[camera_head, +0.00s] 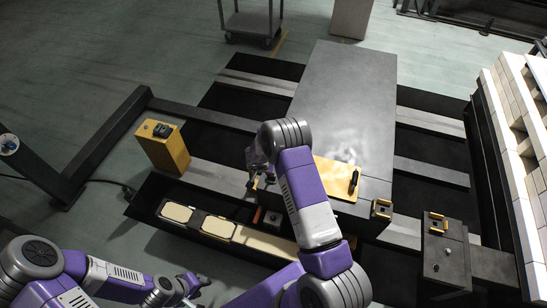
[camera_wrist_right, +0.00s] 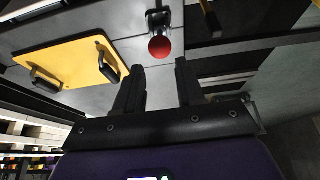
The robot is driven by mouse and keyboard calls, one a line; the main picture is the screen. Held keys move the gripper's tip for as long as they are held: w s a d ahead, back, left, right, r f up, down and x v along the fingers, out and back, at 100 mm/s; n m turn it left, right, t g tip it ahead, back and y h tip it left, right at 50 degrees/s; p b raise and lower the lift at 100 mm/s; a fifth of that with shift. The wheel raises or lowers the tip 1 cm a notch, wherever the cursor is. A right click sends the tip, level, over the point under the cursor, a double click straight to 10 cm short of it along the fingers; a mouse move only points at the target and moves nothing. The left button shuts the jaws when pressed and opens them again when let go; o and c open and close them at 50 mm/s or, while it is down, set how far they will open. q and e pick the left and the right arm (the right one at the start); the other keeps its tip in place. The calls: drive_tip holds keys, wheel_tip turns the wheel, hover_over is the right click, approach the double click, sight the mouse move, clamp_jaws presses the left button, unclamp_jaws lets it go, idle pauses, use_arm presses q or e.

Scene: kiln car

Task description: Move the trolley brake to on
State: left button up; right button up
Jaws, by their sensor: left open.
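In the right wrist view a red ball knob (camera_wrist_right: 160,47) sits on a short dark lever mounted on a grey metal face; it looks like the trolley brake, though no on or off marking is readable. My right gripper (camera_wrist_right: 160,75) has its fingers apart, with nothing between them, and the knob is just beyond the tips. In the head view my right gripper (camera_head: 257,172) is at the near-left side of the grey car deck (camera_head: 345,90), partly hidden by its own wrist. My left gripper (camera_head: 190,286) is open and empty at the bottom left.
A yellow plate (camera_head: 328,176) with black handles lies on the deck, right of the right wrist. A yellow post (camera_head: 163,150) stands left. A dark box (camera_head: 446,258) stands right, near stacked pale bricks (camera_head: 522,150). A tray with cream pads (camera_head: 218,228) lies in front.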

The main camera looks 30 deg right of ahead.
drive_tip(key=shift+x, duration=2.45)
drive_tip(key=shift+w+d+f, duration=0.2)
drive_tip(key=shift+d+f, duration=0.05)
drive_tip(key=shift+f, duration=0.4)
drive_tip(key=shift+r, duration=0.1)
drive_tip(key=shift+f+b, duration=0.25)
drive_tip(key=shift+b, duration=0.55)
drive_tip(key=shift+w, duration=0.1)
drive_tip(key=c, duration=0.6)
drive_tip(key=shift+o, duration=0.2)
drive_tip(key=w+d+b, duration=0.5)
drive_tip(key=d+b, duration=0.1)
drive_tip(key=shift+r, duration=0.2)
drive_tip(key=o, duration=0.9)
drive_tip(key=shift+c, duration=0.2)
